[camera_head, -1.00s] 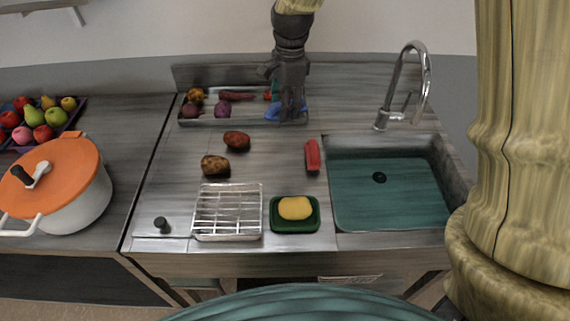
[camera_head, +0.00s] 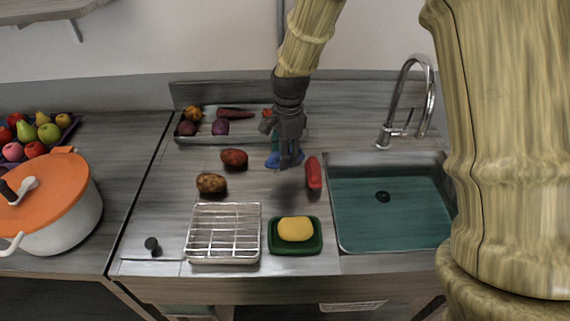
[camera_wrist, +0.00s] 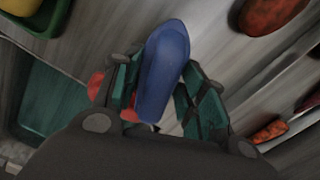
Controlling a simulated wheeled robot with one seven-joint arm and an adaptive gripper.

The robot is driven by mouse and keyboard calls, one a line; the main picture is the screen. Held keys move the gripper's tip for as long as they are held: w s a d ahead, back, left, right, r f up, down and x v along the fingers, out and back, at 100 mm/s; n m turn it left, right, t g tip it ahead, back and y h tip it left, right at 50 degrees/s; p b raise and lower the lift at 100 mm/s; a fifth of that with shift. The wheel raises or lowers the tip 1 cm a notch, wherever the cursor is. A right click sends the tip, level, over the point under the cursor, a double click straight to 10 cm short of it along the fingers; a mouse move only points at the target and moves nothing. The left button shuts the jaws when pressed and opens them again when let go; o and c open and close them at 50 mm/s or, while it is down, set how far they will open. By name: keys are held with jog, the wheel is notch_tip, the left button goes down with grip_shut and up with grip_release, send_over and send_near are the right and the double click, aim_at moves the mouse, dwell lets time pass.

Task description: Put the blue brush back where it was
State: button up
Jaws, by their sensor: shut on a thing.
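The blue brush (camera_head: 272,161) is in my gripper (camera_head: 287,163), over the counter just in front of the long metal tray (camera_head: 215,139). In the wrist view the blue brush (camera_wrist: 164,68) sits between the teal fingers of my gripper (camera_wrist: 158,92), which is shut on it. Its rounded end points away from the palm, and its lower part is hidden by the gripper. I cannot tell whether it touches the counter.
A red item (camera_head: 314,173) lies close to the right of my gripper, beside the sink (camera_head: 385,205). Two potatoes (camera_head: 234,158) (camera_head: 211,183) lie to the left. A wire rack (camera_head: 224,232) and green soap dish (camera_head: 295,248) stand in front. The faucet (camera_head: 405,105) rises at right.

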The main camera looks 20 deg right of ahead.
jog(key=shift+f+p, duration=0.45)
jog(key=shift+f, duration=1.65)
jog(key=shift+s, duration=0.1)
jog(key=o, duration=1.3)
jog(key=shift+f, duration=0.15)
jog(key=shift+c, duration=0.2)
jog(key=r+b, duration=0.1)
jog(key=r, duration=0.7)
jog(key=r+b, duration=0.1)
jog(key=r, duration=0.3)
jog(key=shift+d+r+b, duration=0.15)
jog(key=shift+d+b, duration=0.2)
jog(key=shift+d, duration=0.05)
